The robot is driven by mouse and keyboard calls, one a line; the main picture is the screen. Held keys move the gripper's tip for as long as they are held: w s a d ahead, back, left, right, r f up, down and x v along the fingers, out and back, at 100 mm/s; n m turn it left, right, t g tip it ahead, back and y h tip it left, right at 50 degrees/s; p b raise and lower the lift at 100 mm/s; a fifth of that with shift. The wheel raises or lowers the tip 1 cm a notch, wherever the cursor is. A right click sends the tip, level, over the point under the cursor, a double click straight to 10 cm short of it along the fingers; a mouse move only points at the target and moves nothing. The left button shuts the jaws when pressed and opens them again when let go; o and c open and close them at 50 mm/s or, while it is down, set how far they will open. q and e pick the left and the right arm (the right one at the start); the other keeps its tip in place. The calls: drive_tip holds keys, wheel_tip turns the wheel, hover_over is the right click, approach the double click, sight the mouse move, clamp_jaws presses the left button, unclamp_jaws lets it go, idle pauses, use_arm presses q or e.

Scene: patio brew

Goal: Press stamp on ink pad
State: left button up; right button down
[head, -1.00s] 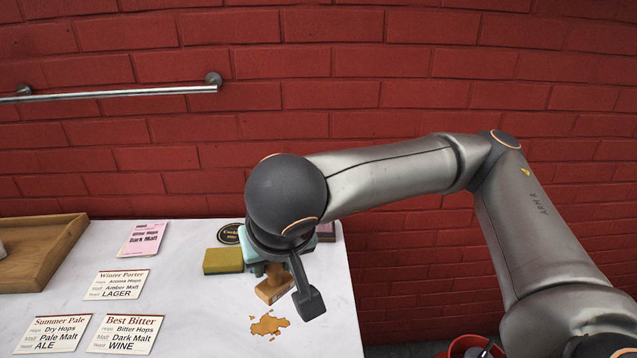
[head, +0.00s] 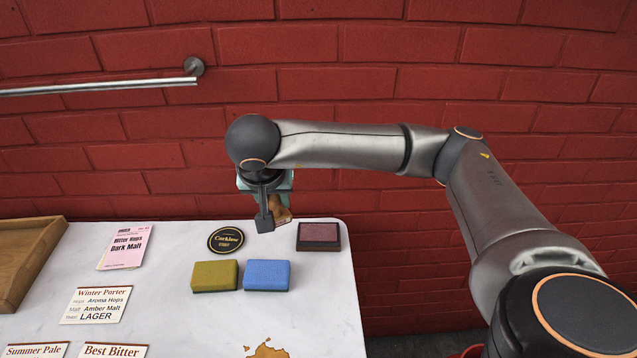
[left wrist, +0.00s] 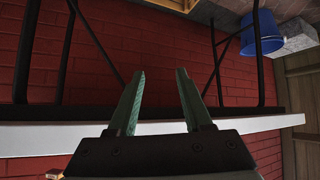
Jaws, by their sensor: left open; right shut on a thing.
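The ink pad (head: 318,236) is a dark square case with a purplish top, lying open at the table's back right corner. My right gripper (head: 270,212) is shut on a wooden stamp (head: 282,213) and holds it tilted above the table, just left of the ink pad and apart from it. The stamp is partly hidden by a finger. My left gripper (left wrist: 159,75) shows only in the left wrist view, open and empty, with the table's white edge crossing behind its fingers.
A yellow sponge (head: 214,276) and a blue sponge (head: 267,274) lie in front, with a round black coaster (head: 226,240) behind them. A brown stain (head: 267,350), recipe cards (head: 95,306) and a wooden tray (head: 28,255) are also on the table (head: 185,325). A brick wall stands behind.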

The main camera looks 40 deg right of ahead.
drive_tip(key=d+f+m+g+h+p, duration=0.1)
drive_tip(key=d+f+m, duration=0.35)
drive_tip(key=d, duration=0.75)
drive_tip(key=b, duration=0.4)
hover_over(319, 232)
drive_tip(key=shift+n, duration=0.45)
wheel_tip(319, 232, down, 5)
drive_tip(key=shift+f, duration=0.2)
drive_tip(key=shift+f+b, duration=0.3)
drive_tip(key=shift+f, duration=0.15)
use_arm(q)
drive_tip(key=shift+d+f, duration=0.75)
drive_tip(key=shift+f, duration=0.25)
drive_tip(key=shift+w, duration=0.1)
use_arm(e)
drive_tip(key=c, duration=1.1)
unclamp_jaws()
clamp_jaws()
use_arm(q)
drive_tip(key=shift+a+f, duration=0.1)
